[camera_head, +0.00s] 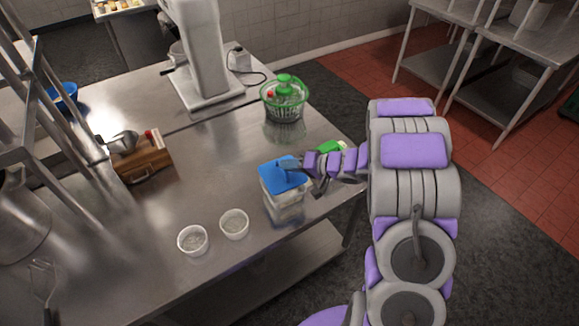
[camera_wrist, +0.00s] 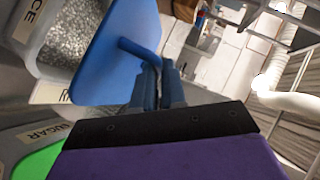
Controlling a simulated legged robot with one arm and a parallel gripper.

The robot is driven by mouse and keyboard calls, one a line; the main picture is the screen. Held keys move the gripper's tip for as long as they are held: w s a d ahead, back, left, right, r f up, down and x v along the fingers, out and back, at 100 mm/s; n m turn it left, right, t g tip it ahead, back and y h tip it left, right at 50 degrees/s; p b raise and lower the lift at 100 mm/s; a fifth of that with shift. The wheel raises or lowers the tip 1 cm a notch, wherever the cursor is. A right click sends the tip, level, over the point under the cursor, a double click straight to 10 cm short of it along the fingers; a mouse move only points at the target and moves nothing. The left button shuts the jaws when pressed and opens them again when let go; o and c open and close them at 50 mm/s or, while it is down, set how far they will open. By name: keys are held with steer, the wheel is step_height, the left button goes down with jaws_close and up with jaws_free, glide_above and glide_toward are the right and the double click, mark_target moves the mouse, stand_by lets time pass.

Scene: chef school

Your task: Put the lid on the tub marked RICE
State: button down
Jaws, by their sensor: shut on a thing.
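My gripper (camera_head: 292,164) is shut on the handle of a blue lid (camera_head: 280,178). In the wrist view, my gripper (camera_wrist: 158,82) reaches the handle on the face of the lid (camera_wrist: 105,55). The clear tub (camera_head: 286,208) appears beneath the lid in the head view, near the counter's right edge. Contact between lid and rim is unclear.
A green-lidded tub (camera_head: 331,147) stands close behind my gripper; its label (camera_wrist: 43,134) reads SUGAR. Two small white bowls (camera_head: 192,240) (camera_head: 234,223) stand at front left. A green salad spinner (camera_head: 285,100) stands farther back. The counter's middle (camera_head: 215,165) is clear.

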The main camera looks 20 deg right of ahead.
mark_target(290, 175)
steer(key=shift+f+b, duration=1.15)
steer(key=shift+b, duration=0.3)
steer(key=shift+f+p, duration=0.15)
steer(key=shift+p, duration=0.35)
steer(key=shift+f, duration=0.5)
steer(key=shift+s+r+p, duration=0.1)
steer(key=shift+s+p, duration=0.05)
steer(key=shift+p, duration=1.8)
steer(key=shift+f+p, duration=0.55)
steer(key=shift+p, duration=0.8)
steer(key=c, duration=1.1)
jaws_free()
